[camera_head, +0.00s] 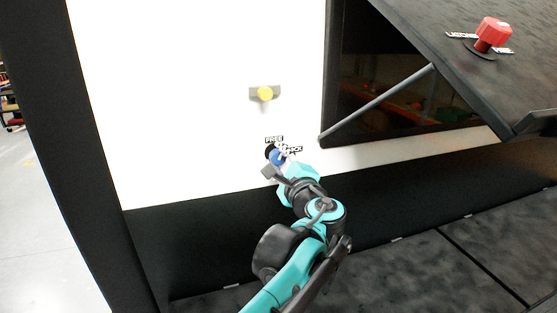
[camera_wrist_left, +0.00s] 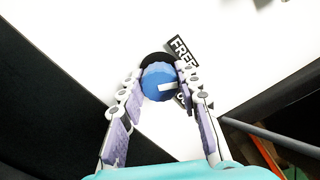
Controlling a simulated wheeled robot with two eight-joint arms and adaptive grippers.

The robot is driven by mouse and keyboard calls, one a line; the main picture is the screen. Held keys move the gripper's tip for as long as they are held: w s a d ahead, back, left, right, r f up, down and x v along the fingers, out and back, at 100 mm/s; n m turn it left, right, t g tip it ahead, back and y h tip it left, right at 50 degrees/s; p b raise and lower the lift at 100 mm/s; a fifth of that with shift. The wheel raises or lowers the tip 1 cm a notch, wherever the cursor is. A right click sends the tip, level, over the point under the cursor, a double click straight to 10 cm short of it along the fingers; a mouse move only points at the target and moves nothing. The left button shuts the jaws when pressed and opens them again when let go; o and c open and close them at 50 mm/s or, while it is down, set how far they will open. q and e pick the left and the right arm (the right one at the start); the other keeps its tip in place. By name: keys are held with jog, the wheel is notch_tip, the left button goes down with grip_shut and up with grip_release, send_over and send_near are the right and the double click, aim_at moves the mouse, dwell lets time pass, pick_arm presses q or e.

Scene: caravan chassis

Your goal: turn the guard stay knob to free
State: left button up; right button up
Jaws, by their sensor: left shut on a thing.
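The blue knob (camera_head: 275,157) sits on a dark round base on the white wall panel. It also shows in the left wrist view (camera_wrist_left: 156,78), with a white pointer bar (camera_wrist_left: 168,87) that points right, below the FREE label. The FREE label (camera_head: 274,139) is above the knob in the head view and up and to the right of it in the wrist view (camera_wrist_left: 183,52). A second label (camera_head: 291,149) is partly hidden and I cannot read it fully. My left gripper (camera_head: 273,164) is shut on the blue knob, one finger on each side (camera_wrist_left: 158,84). My right gripper is not in view.
A yellow knob (camera_head: 265,94) on a grey plate is higher on the white panel. A grey stay rod (camera_head: 378,103) runs up to a tilted black flap at the right. A red knob (camera_head: 491,34) is on that flap. A black ledge lies below.

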pick_arm(q)
jog(key=n, duration=0.5)
dwell(0.7)
jog(key=o, duration=1.2)
jog(key=shift+c, duration=0.2)
jog(key=v, duration=1.2)
